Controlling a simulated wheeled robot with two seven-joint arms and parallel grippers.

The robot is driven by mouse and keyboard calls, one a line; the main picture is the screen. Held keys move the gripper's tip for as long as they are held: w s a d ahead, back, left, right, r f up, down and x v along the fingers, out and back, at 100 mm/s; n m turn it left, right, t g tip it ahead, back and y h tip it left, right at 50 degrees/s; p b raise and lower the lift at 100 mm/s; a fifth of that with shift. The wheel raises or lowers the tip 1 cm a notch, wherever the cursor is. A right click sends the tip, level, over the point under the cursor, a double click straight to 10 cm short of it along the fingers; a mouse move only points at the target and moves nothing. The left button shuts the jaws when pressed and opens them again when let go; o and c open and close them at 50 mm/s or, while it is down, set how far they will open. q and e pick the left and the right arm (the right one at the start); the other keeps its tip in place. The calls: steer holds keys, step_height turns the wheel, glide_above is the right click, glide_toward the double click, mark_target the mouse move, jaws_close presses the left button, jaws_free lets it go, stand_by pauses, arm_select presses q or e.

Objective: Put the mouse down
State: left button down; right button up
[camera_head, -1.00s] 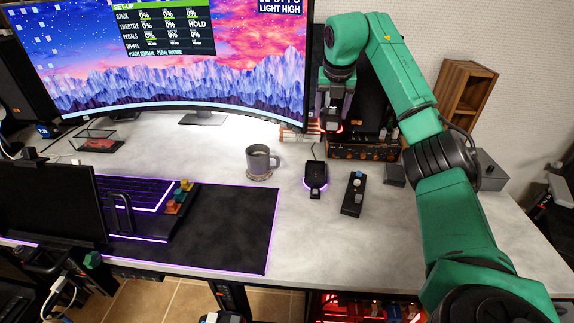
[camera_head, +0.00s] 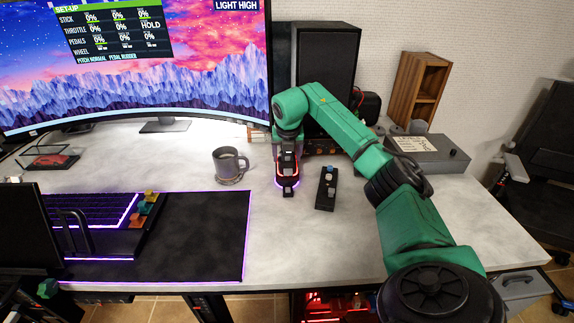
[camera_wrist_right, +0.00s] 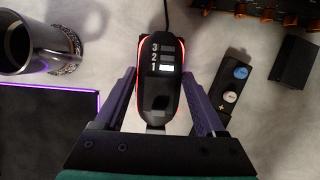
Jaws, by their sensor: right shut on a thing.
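The mouse (camera_head: 287,167) is dark with a red-lit edge. My left gripper is not in view.
A grey mug (camera_head: 228,163) stands left of the mouse; a button box (camera_head: 326,188) lies to its right. A black desk mat (camera_head: 195,235) and keyboard (camera_head: 90,212) are at front left. The monitor (camera_head: 140,70) and a black speaker (camera_head: 325,75) stand behind. The desk front right is clear.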

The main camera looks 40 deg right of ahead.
mark_target(287, 163)
steer(key=shift+f, duration=1.5)
steer(key=o, duration=1.4)
steer(key=shift+f, duration=0.15)
steer(key=shift+r, duration=0.5)
steer(key=v, duration=1.1)
steer(key=shift+s+a+r, duration=0.1)
steer(key=shift+r, duration=0.15)
